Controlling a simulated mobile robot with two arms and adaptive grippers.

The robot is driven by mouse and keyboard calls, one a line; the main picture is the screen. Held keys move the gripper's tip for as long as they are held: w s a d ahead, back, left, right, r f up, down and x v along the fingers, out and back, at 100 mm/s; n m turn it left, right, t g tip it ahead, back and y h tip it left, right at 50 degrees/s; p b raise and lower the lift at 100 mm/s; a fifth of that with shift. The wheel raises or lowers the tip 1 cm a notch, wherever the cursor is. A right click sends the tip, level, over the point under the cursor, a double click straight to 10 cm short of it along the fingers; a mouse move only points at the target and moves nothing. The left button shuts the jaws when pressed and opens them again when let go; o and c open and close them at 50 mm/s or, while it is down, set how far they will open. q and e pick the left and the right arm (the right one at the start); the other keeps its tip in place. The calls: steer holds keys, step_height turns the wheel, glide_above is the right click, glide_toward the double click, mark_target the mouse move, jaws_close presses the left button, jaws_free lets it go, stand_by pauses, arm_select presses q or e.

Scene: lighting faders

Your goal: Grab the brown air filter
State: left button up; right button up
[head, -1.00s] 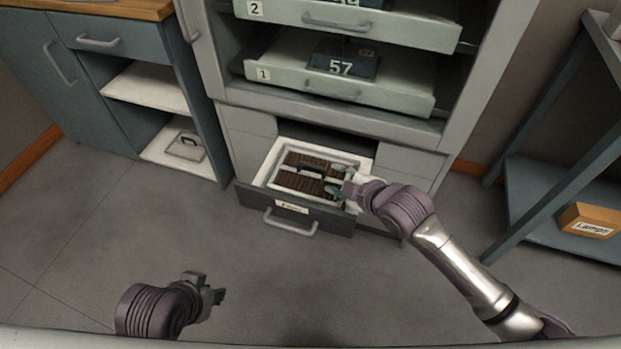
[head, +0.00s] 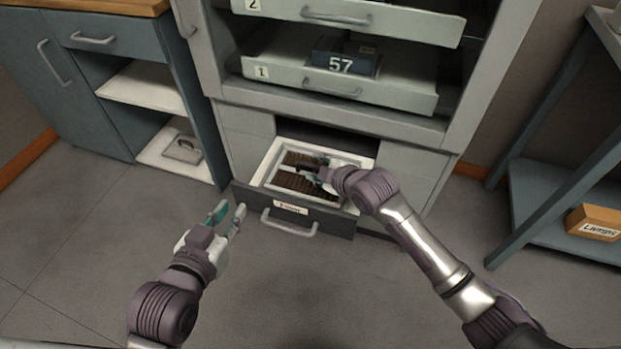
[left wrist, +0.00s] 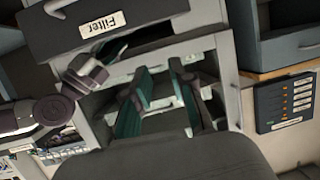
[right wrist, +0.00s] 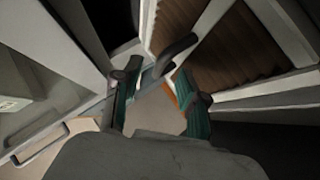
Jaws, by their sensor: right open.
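The brown air filter (head: 296,181) lies in the open bottom drawer (head: 342,220), with brown pleats, a pale frame and a dark handle. In the right wrist view its pleats (right wrist: 220,50) and dark handle (right wrist: 178,46) show close up. My right gripper (head: 318,170) is over the filter; in the right wrist view its open teal fingers (right wrist: 155,92) sit at either side of the handle's near end. Whether they touch it I cannot tell. My left gripper (head: 230,212) is open and empty, in front of the drawer's left side, with its fingers apart in the left wrist view (left wrist: 160,85).
The drawer's front handle (head: 290,226) sticks out toward me. Above are light green trays, one with a dark box marked 57 (head: 342,62). A blue cabinet (head: 90,80) stands left, and a shelf with a Lamps box (head: 594,222) right. The floor in front is clear.

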mark_target(311, 172)
arm_select(q)
steer(key=shift+w+d+r+t+h+b, duration=0.1)
steer(key=shift+w+d+r+t+h, duration=0.1)
steer(key=shift+r+t, duration=0.45)
steer(key=shift+w+d+r+t+h+b, duration=0.15)
steer(key=shift+w+r+t, duration=0.15)
steer(key=shift+r, duration=0.5)
steer(key=shift+w+d+r+t+h+b, duration=0.1)
steer(key=shift+w+d+r+t+h, duration=0.1)
steer(key=shift+r+t, duration=0.45)
arm_select(e)
steer(key=shift+x, duration=1.2)
arm_select(q)
steer(key=shift+r, duration=0.1)
arm_select(e)
jaws_close()
